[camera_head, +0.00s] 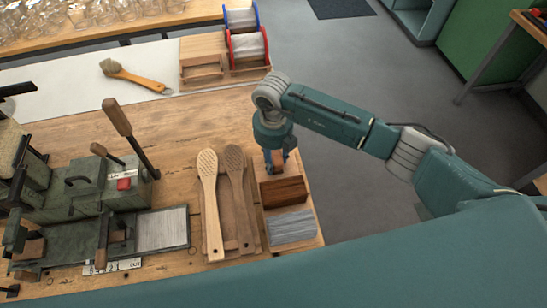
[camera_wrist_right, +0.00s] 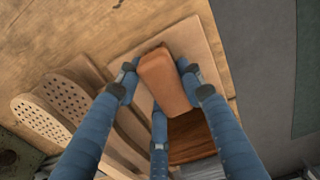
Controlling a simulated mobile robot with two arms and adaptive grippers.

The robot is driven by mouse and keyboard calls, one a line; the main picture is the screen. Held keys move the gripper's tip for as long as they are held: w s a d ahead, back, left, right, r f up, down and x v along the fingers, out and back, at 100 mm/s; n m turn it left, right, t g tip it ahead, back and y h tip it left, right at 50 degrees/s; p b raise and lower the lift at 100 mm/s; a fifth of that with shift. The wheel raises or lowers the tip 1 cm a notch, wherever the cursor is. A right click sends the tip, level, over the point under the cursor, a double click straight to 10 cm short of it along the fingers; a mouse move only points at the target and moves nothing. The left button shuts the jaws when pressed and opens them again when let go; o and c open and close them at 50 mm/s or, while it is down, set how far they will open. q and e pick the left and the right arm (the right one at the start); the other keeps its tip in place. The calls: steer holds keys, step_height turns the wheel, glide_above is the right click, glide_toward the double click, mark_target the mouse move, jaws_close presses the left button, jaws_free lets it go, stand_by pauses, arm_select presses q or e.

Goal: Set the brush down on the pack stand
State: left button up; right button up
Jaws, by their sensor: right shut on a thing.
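My right gripper (camera_head: 277,162) is shut on a smooth orange-brown wooden block, which I take to be the brush (camera_wrist_right: 166,82); no bristles show on it from here. In the head view the brush (camera_head: 277,157) is mostly hidden by the fingers. It is at the far end of a light wooden stand (camera_head: 311,203), probably the pack stand, which also shows in the wrist view (camera_wrist_right: 208,48). I cannot tell whether the brush touches the stand. A dark brown block (camera_head: 284,191) and a grey bristle block (camera_head: 291,227) sit on the stand, nearer me. My left gripper is not in view.
A green machine (camera_head: 88,190) with upright levers stands further left. The floor is right of the bench.

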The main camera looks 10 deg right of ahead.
mark_target(273, 155)
steer(key=o, duration=1)
steer(key=shift+f, duration=0.1)
steer(key=shift+r, duration=0.55)
step_height(273, 155, up, 11)
steer(key=shift+r+b, duration=0.1)
steer(key=shift+b, duration=0.95)
